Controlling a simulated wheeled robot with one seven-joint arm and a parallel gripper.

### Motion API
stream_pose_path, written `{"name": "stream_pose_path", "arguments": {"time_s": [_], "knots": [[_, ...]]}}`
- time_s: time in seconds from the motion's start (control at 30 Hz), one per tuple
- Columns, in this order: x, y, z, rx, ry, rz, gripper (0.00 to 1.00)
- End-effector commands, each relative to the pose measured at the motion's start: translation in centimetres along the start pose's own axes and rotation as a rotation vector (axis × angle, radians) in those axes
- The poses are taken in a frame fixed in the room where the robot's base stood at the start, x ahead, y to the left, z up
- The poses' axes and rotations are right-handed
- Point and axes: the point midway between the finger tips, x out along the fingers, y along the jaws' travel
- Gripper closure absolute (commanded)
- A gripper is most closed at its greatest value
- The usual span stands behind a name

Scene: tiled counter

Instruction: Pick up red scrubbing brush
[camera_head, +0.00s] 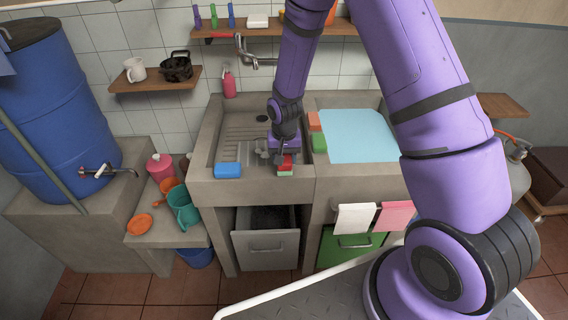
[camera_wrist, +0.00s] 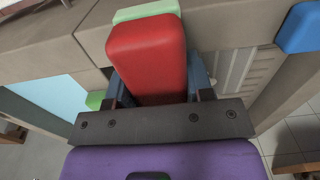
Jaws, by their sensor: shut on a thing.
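The red scrubbing brush (camera_wrist: 148,55) is large in the middle of the wrist view, with a pale green part along its far edge. In the head view the brush (camera_head: 285,163) is small, at the front right edge of the sink. My gripper (camera_wrist: 158,92) is shut on the brush, with one finger on each side of it. In the head view my gripper (camera_head: 283,150) reaches down over the sink's front right, and the arm hides part of it. I cannot tell whether the brush touches the counter.
A blue sponge (camera_head: 228,170) lies at the sink's front left. A light blue cloth (camera_head: 357,136) covers the counter to the right, beside a green block (camera_head: 319,143) and an orange block (camera_head: 314,121). A wooden shelf (camera_head: 155,80) with mugs is on the wall.

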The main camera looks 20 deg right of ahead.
Motion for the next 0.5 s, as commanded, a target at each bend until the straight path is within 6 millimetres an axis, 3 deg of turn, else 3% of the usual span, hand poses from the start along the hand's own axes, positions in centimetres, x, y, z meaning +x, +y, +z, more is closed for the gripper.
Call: {"name": "stream_pose_path", "arguments": {"time_s": [0.5], "knots": [[-1.0, 3.9, 11.9, -0.001, -0.005, 0.003, 0.81]]}}
